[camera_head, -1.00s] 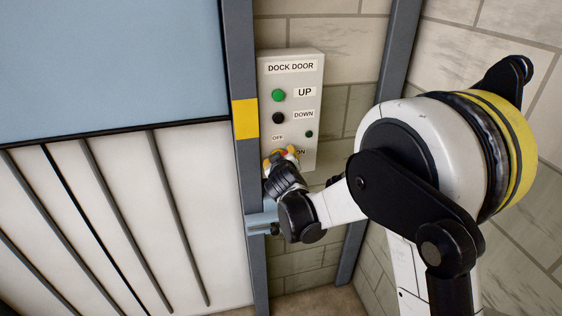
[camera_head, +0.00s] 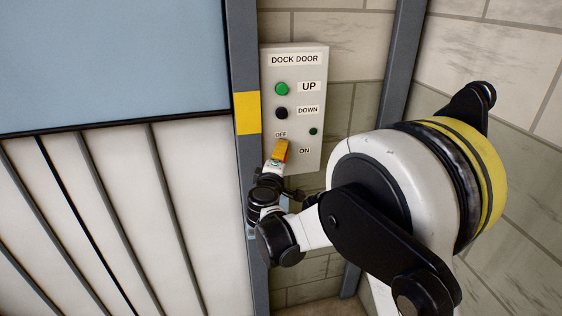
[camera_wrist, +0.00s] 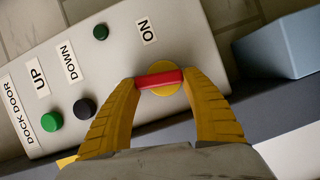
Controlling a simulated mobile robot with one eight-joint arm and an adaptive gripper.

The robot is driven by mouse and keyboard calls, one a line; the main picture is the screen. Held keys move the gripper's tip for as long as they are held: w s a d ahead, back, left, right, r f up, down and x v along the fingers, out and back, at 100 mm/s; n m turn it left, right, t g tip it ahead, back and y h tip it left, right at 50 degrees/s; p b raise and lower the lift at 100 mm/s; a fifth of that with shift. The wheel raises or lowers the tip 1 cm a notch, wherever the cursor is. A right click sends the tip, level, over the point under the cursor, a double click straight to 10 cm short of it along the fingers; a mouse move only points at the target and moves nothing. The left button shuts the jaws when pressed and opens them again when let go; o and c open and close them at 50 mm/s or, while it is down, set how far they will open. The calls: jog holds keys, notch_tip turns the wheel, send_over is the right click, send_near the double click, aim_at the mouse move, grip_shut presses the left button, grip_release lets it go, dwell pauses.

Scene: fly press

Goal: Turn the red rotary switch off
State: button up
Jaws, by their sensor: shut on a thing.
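The red rotary switch (camera_wrist: 160,79) has a red bar handle on a round yellow plate (camera_wrist: 166,90). My gripper (camera_wrist: 159,80) is shut on the bar, with one yellow finger at each end of it. In the wrist view the bar lies nearly level, along the panel's long direction. The ON label (camera_wrist: 147,31) is off to the side of the bar. In the head view my gripper (camera_head: 280,151) covers the switch. The OFF label (camera_head: 281,134) is just above the fingers, and is not visible in the wrist view.
The grey DOCK DOOR panel (camera_head: 307,150) carries a green UP button (camera_head: 282,89), a black DOWN button (camera_head: 281,113) and a small dark green lamp (camera_head: 313,131). A grey door post (camera_head: 243,170) with a yellow band stands close left of the panel.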

jog(key=shift+f+n+t+b, duration=0.1)
jog(key=shift+n+t+b, duration=0.4)
jog(key=shift+n, duration=0.4)
jog(key=o, duration=1.2)
jog(key=shift+c, duration=0.2)
jog(key=s+a, duration=0.1)
jog(key=s, duration=1.1)
jog(key=shift+a, duration=0.2)
